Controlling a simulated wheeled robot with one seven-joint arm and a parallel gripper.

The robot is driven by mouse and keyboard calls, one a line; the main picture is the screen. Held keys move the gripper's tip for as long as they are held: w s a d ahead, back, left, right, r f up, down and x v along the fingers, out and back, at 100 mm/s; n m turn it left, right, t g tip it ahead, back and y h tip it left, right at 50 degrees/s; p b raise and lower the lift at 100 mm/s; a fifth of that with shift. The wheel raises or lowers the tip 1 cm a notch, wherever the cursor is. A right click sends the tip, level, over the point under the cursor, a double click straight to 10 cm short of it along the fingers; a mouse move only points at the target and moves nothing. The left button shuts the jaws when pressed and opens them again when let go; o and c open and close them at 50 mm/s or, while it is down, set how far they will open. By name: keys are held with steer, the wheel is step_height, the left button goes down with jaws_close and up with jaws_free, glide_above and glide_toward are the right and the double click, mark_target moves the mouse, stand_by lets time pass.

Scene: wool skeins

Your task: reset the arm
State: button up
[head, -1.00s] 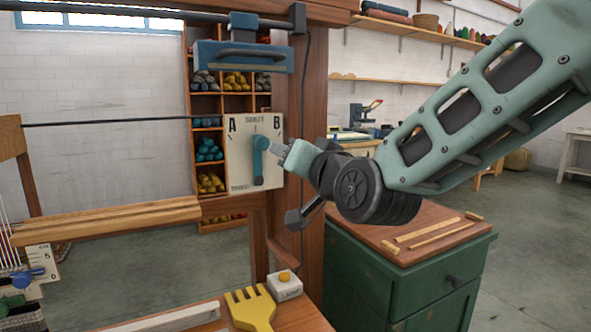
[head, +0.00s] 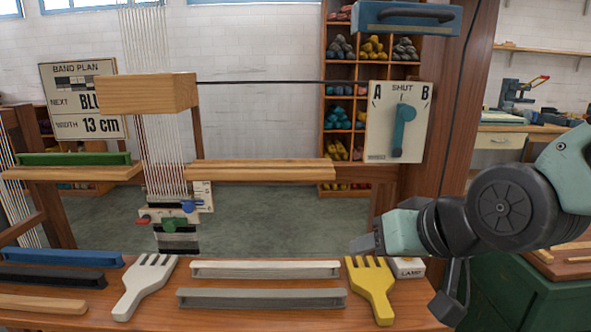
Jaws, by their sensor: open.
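My arm reaches in from the right edge in the head view. My gripper (head: 368,243) points left, low over the bench and close to the head of the yellow fork-shaped beater (head: 374,293); I cannot tell whether they touch. Its fingers are small and seen nearly side-on, with nothing visible held in them. The switch panel (head: 379,138), marked A, SHUT and B, stands above and behind it. The panel's teal lever (head: 404,130) is clear of my gripper.
The bench (head: 235,320) carries a white beater (head: 145,287), a white bar (head: 265,268), a grey bar (head: 262,298) and several bars at left. The lamp button box (head: 408,267) sits beside the yellow beater. A wooden post (head: 462,110) rises behind my arm. A green cabinet (head: 520,300) is at right.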

steer(key=s+f+n+g+h, duration=0.2)
steer(key=s+f+n+g, duration=0.15)
steer(key=s, duration=0.45)
steer(key=s+f+n+g+h, duration=0.1)
steer(key=s+f+n+g, duration=0.1)
steer(key=s+f+g, duration=0.45)
step_height(320, 180, up, 21)
steer(key=s+d+t+p, duration=0.1)
steer(key=s+p, duration=0.1)
steer(key=p, duration=1.7)
steer(key=shift+h, duration=0.4)
steer(key=shift+s+n, duration=0.1)
steer(key=shift+n, duration=0.15)
